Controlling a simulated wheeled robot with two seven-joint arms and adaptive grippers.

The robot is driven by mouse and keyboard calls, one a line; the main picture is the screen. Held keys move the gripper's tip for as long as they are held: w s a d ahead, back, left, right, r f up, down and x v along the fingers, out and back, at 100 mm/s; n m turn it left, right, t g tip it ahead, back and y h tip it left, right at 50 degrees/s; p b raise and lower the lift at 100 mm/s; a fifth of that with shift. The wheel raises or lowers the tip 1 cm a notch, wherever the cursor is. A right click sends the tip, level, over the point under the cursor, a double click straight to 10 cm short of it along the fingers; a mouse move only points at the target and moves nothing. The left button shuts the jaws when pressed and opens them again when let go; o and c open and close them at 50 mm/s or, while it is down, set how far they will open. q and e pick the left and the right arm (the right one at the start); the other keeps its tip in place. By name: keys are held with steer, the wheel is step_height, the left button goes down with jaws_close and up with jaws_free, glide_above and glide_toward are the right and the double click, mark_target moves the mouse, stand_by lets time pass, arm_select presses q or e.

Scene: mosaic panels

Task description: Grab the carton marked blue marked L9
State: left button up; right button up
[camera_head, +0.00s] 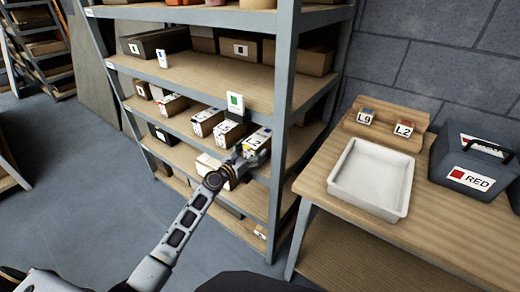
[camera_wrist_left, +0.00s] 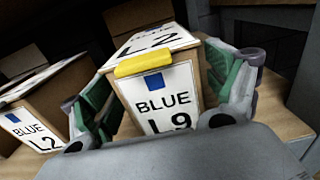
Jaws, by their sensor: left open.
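The carton marked BLUE L9 (camera_wrist_left: 165,98) has a white front label with a blue square, and a yellow strip at its top front edge. In the head view the carton (camera_head: 258,138) sits on a shelf of the rack, partly hidden by my gripper. My left gripper (camera_wrist_left: 162,85) is open, with one green-padded finger on each side of the carton's front. It also shows in the head view (camera_head: 251,155), at the shelf's front edge. Whether the fingers touch the carton is not clear. My right gripper is not in view.
A carton marked BLUE L2 (camera_wrist_left: 38,112) stands just left of the L9 carton. A rack post (camera_head: 283,110) rises close to the right. On the wooden table (camera_head: 430,232) are a white tray (camera_head: 372,178), small L9 and L2 blocks, and a dark box marked RED (camera_head: 470,168).

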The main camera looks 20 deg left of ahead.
arm_select(q)
steer(key=shift+x, duration=0.75)
steer(key=shift+w+d, duration=0.15)
steer(key=shift+w, duration=0.2)
steer(key=shift+w+d, duration=0.2)
steer(key=shift+w, duration=0.25)
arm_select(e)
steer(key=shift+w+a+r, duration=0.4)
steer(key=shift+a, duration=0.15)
arm_select(q)
steer(key=shift+c, duration=0.5)
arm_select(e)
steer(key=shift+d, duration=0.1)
